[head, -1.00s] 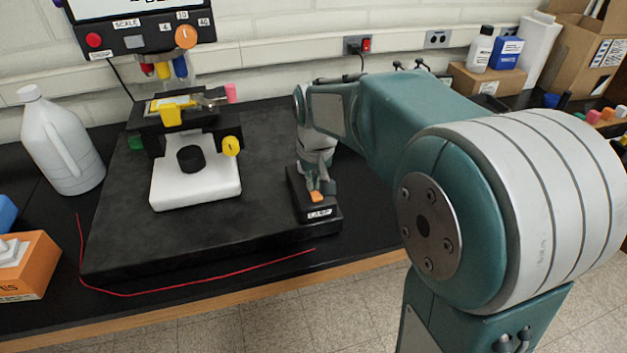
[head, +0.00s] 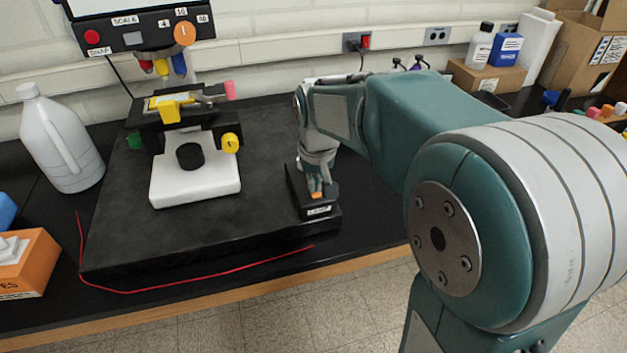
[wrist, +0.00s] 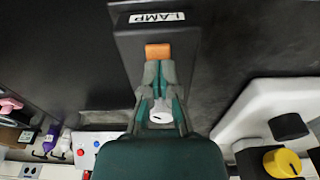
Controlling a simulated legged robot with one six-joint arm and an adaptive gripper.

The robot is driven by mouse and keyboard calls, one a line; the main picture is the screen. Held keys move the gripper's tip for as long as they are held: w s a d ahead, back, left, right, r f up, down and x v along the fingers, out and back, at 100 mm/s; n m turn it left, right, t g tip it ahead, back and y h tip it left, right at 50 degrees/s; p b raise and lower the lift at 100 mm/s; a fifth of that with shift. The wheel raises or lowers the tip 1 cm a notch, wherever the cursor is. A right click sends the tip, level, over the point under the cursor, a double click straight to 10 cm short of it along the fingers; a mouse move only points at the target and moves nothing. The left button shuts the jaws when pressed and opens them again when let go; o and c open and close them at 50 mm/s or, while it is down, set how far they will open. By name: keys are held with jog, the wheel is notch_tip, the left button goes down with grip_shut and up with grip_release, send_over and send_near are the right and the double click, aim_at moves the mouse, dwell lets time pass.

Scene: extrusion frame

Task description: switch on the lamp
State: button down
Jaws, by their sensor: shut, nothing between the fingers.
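The lamp switch box (head: 318,211) is a small black box with a white LAMP label, at the front right of the black base plate. It also shows in the wrist view (wrist: 187,40). Its orange rocker (head: 316,195) shows just in front of my fingertips; in the wrist view the orange rocker (wrist: 158,51) lies right at the finger ends. My gripper (head: 316,188) points down over the box, shut and empty, at the rocker. In the wrist view the fingertips (wrist: 158,68) are together. Whether they touch the rocker I cannot tell.
A microscope with a white foot (head: 195,190) and a yellow knob (head: 230,143) stands on the base plate (head: 230,228) to the left. A white jug (head: 60,145) and an orange box (head: 28,265) are farther left. A red wire (head: 190,283) runs along the front.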

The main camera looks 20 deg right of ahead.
aim_at(317, 197)
notch_tip(317, 197, up, 14)
jog(key=s, duration=0.1)
jog(key=shift+s, duration=0.3)
jog(key=shift+f, duration=0.1)
dwell(0.3)
jog(key=shift+w, duration=0.7)
jog(key=f, duration=0.4)
jog(key=w+f, duration=0.1)
jog(key=f, duration=0.9)
jog(key=shift+w, duration=0.35)
